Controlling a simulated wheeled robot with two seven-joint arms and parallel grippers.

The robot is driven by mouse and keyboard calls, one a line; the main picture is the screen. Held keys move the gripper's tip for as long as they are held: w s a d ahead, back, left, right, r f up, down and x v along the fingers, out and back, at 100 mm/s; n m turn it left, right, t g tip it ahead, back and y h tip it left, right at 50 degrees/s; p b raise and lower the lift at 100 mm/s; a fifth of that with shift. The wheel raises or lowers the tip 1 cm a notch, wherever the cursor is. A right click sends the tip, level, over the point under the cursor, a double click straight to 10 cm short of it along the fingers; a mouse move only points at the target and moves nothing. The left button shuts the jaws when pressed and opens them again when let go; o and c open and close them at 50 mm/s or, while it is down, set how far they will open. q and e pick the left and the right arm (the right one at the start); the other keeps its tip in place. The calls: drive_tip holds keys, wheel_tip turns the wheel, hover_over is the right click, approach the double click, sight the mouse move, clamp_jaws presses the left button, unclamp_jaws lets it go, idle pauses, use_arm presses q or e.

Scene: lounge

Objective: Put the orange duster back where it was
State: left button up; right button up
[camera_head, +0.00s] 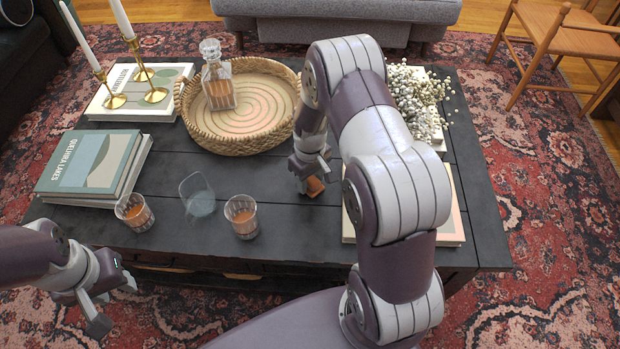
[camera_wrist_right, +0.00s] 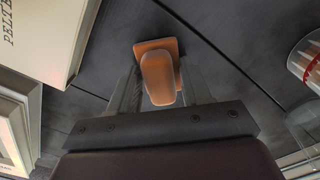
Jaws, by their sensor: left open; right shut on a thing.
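The orange duster (camera_head: 314,187) is at the middle of the dark coffee table, just under my right gripper (camera_head: 308,180). In the right wrist view the duster (camera_wrist_right: 160,75) sits between the two fingers of my right gripper (camera_wrist_right: 162,90), which are shut on it. I cannot tell whether its base touches the table. My left gripper (camera_head: 107,302) is open and empty in front of the table's left front edge, apart from everything on the table.
A woven tray (camera_head: 242,143) with a decanter (camera_head: 217,80) stands behind. Glasses (camera_head: 135,211) (camera_head: 198,195) (camera_head: 241,214) stand front left. Books (camera_head: 95,165) lie left, and another book (camera_head: 452,217) lies right, partly behind my right arm. White flowers (camera_head: 418,98) are at the back right.

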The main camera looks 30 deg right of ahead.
drive_tip(key=shift+f, duration=0.15)
drive_tip(key=o, duration=1)
wheel_tip(320, 180, up, 12)
drive_tip(key=r+p, duration=0.1)
drive_tip(key=p, duration=0.4)
drive_tip(key=s+a+r, duration=0.2)
drive_tip(key=s, duration=0.2)
drive_tip(key=s+a+r+m+t, duration=0.1)
drive_tip(key=s+a+r, duration=0.2)
drive_tip(key=s, duration=0.2)
drive_tip(key=s+a+r+m, duration=0.1)
drive_tip(key=s+a+r, duration=0.2)
drive_tip(key=s, duration=0.1)
drive_tip(key=shift+s+a, duration=0.1)
drive_tip(key=shift+s, duration=0.2)
